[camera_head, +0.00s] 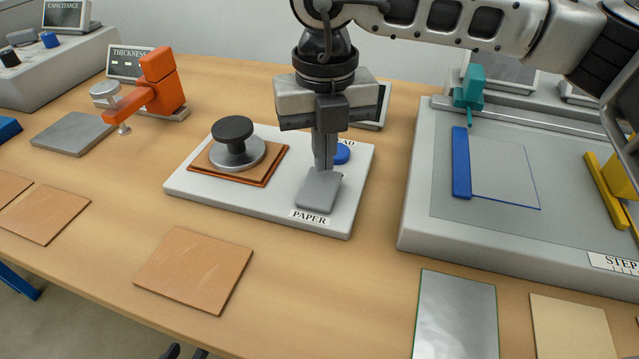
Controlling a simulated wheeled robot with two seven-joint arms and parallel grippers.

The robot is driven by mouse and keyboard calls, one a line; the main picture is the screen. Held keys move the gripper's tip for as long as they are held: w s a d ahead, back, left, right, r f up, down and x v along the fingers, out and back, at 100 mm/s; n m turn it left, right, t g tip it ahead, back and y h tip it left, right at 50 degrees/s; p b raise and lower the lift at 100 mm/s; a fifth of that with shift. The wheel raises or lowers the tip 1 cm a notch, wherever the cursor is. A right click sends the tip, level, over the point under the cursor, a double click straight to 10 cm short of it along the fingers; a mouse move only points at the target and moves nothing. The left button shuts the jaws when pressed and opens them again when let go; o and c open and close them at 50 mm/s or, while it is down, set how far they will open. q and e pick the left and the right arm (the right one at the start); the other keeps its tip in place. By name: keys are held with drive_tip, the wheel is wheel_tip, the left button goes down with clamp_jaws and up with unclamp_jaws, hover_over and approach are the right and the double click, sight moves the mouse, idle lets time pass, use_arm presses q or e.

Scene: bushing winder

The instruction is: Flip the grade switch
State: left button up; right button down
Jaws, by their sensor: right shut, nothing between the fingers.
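A white panel (270,210) lies on the table, with a "PAPER" label (309,217) at its front edge. A grey tilted block (318,191), which looks like the switch lever, sits just behind that label. A label ending in "AD" and a blue round knob (342,154) show behind it, partly hidden by my gripper. My right gripper (323,167) points down with its fingers closed and empty. Its tips are at the back edge of the grey block; I cannot tell if they touch. My left gripper is not in view.
A black-knobbed weight (233,145) stands on brown sheets on the panel's left. An orange thickness gauge (155,90) stands further left. A grey bed (500,235) with a blue strip and a teal part is at right. Loose sheets (193,268) lie along the front.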

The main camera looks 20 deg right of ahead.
sight(324, 175)
drive_tip(key=shift+f+b, duration=0.75)
drive_tip(key=shift+f, duration=0.15)
drive_tip(key=shift+r, duration=0.15)
drive_tip(key=shift+r+p, duration=2)
drive_tip(key=shift+r, duration=1.45)
